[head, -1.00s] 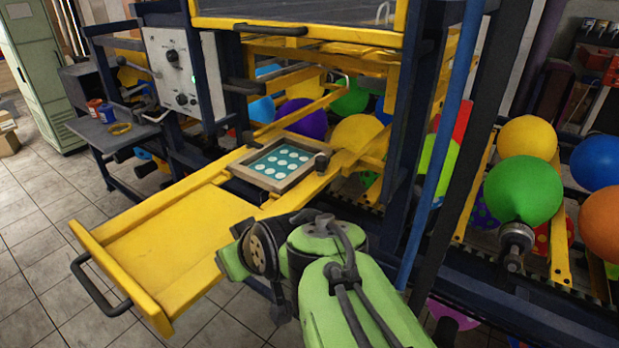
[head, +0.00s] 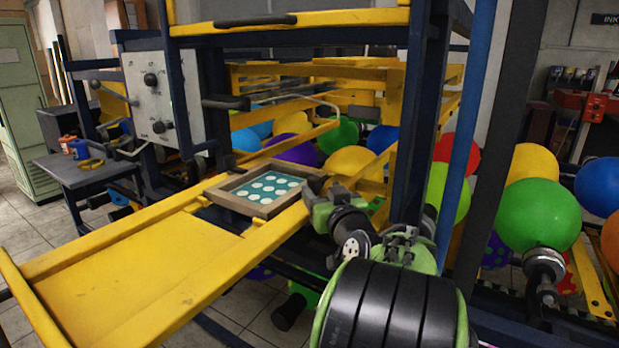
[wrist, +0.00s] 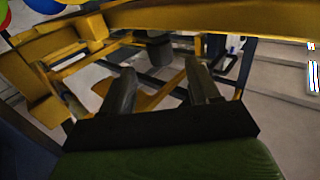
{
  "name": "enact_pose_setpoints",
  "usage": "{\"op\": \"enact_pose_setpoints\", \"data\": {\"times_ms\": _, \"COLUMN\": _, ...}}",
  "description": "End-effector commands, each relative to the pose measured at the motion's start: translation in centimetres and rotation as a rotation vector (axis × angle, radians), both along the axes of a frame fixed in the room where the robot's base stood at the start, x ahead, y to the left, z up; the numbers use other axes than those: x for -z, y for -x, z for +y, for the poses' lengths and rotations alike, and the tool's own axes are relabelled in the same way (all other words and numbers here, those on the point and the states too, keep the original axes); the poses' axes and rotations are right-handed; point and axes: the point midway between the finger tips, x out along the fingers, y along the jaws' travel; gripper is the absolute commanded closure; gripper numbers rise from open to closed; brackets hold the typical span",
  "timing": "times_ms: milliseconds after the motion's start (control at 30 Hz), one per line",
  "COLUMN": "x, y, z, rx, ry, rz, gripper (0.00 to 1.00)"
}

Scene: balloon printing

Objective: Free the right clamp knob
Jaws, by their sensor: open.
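A wooden frame (head: 216,196) holding a teal plate with white dots (head: 268,187) lies on the yellow sliding tray (head: 150,250). My gripper (head: 316,186) is at the right corner of this frame, where the right clamp knob is; the hand hides most of that spot in the head view. In the wrist view the two dark fingers of my gripper (wrist: 158,72) stand apart with nothing held between them. A dark grey cylinder (wrist: 160,52) shows just beyond the fingertips, under a yellow beam; I cannot tell for sure whether it is the knob.
Dark blue machine posts (head: 412,130) and a blue pole (head: 460,110) stand close to the right of my arm. A control panel (head: 163,100) is at left. Several balloons (head: 538,215) fill the back and right. Free floor shows at the left.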

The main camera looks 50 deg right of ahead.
Motion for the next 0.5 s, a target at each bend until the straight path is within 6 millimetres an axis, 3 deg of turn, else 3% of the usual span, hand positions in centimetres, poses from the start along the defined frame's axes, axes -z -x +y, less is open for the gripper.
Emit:
{"op": "enact_pose_setpoints", "data": {"times_ms": 233, "x": -0.1, "y": -4.9, "z": -3.3, "rx": -0.004, "ry": -0.002, "rz": -0.001, "gripper": 0.39}}
{"op": "enact_pose_setpoints", "data": {"times_ms": 500, "x": 0.0, "y": -6.8, "z": -4.7, "rx": -0.001, "ry": -0.001, "rz": 0.001, "gripper": 0.39}}
